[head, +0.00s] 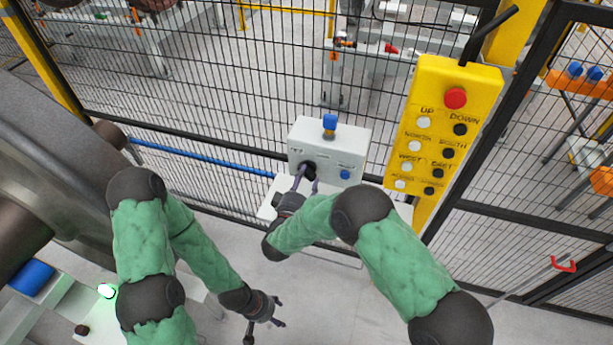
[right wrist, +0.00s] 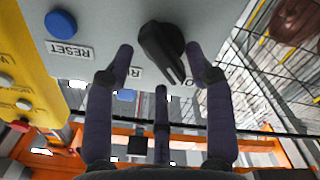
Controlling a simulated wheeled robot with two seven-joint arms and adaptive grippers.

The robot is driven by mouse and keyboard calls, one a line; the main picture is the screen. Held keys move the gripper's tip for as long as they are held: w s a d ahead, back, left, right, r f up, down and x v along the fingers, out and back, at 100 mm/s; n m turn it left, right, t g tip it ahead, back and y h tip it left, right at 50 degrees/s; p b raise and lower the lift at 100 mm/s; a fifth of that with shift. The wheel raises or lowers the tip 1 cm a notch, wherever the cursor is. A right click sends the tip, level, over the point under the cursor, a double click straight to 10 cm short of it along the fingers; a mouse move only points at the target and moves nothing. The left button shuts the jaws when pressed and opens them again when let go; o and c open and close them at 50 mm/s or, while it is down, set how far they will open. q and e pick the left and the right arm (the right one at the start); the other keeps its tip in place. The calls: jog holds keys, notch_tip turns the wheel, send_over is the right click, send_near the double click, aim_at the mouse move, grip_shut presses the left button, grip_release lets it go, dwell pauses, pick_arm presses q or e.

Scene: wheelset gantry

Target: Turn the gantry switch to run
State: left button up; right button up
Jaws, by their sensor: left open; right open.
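The gantry switch (right wrist: 163,50) is a black rotary knob on the front of a light grey control box (head: 352,136). In the head view the switch (head: 308,169) is partly covered by my right gripper (head: 307,182). In the right wrist view my right gripper (right wrist: 160,65) is open, with its purple fingers on either side of the knob; I cannot tell whether they touch it. Lettering beside the knob is partly hidden by the fingers. My left gripper (head: 280,311) is open and empty, low over the floor, away from the box.
A blue RESET button (right wrist: 61,22) sits beside the switch, and a blue knob (head: 329,124) stands on top of the box. A yellow pendant (head: 440,125) with a red button (head: 456,98) hangs to the right. Black mesh fencing (head: 230,90) runs behind the box.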

jog(key=shift+x, duration=1)
grip_shut()
